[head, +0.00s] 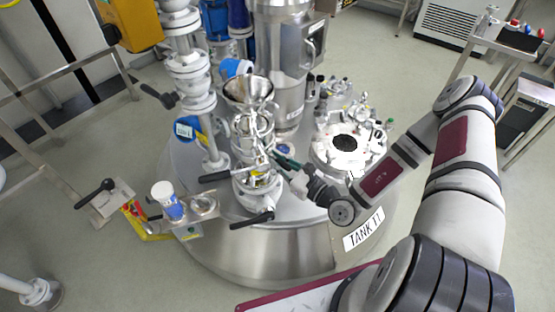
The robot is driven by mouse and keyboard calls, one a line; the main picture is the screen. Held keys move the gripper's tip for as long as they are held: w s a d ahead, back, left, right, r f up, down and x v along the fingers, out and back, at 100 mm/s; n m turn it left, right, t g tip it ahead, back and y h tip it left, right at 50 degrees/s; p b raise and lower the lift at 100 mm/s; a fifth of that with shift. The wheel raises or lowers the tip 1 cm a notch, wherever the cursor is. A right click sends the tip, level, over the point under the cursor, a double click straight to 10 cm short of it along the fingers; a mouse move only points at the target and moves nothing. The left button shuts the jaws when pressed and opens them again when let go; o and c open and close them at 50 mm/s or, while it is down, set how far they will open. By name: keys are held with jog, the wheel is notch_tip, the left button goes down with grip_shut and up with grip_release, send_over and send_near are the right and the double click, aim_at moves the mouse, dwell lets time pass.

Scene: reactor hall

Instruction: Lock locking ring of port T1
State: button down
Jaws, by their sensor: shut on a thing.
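The tank (285,245) has a domed steel lid and a front label that appears to read "TANK T1". A metal port assembly (256,172) stands upright on its lid, with a steel funnel (248,90) on top. The locking ring (253,135) seems to be the metal collar and bars around the middle of this stack, but it is small and partly hidden. My gripper (276,156) reaches in from the right and is shut at the right side of the stack, at the height of the ring. The fingertips and exact grip are too small to see clearly.
Black lever handles (252,220) stick out from the stack. A tall steel vessel (285,60) and white pipe (190,75) stand behind. A side shelf (190,212) holds a white-and-blue container (167,201).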

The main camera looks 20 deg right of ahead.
jog(key=c, duration=1.6)
grip_release()
jog(key=shift+c, duration=0.2)
jog(key=v, duration=1.2)
